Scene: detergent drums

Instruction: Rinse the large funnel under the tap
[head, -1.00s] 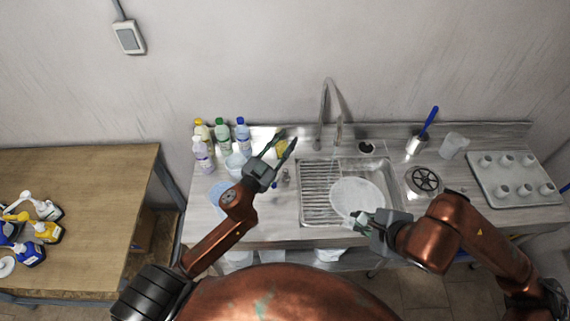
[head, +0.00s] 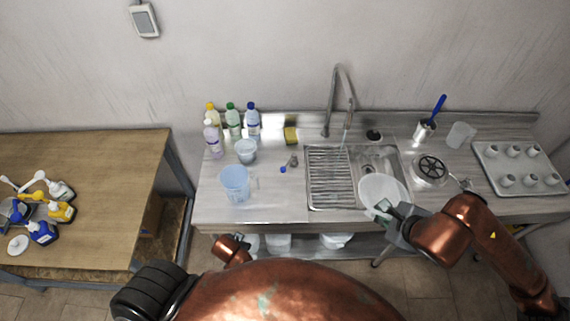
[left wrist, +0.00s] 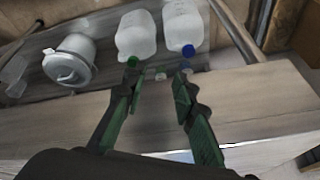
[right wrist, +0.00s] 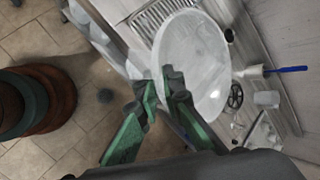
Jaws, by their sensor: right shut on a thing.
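The large funnel (head: 383,190) is a wide, pale, translucent bowl shape. It is over the front right part of the sink, and it fills much of the right wrist view (right wrist: 192,62). My right gripper (head: 385,210) is shut on the funnel's near rim; its fingers show in the right wrist view (right wrist: 160,84). The tap (head: 331,100) arches over the sink (head: 308,190), with a pale streak below its spout, behind and left of the funnel. My left gripper (left wrist: 155,85) is open and empty, low in front of the counter; the head view hides it.
A measuring jug (head: 235,183), a smaller cup (head: 246,152), several bottles (head: 232,120) and a yellow sponge (head: 291,135) stand left of the sink. A drain strainer (head: 432,168) and a tray (head: 520,178) lie right. White jugs (left wrist: 136,36) stand on the lower shelf.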

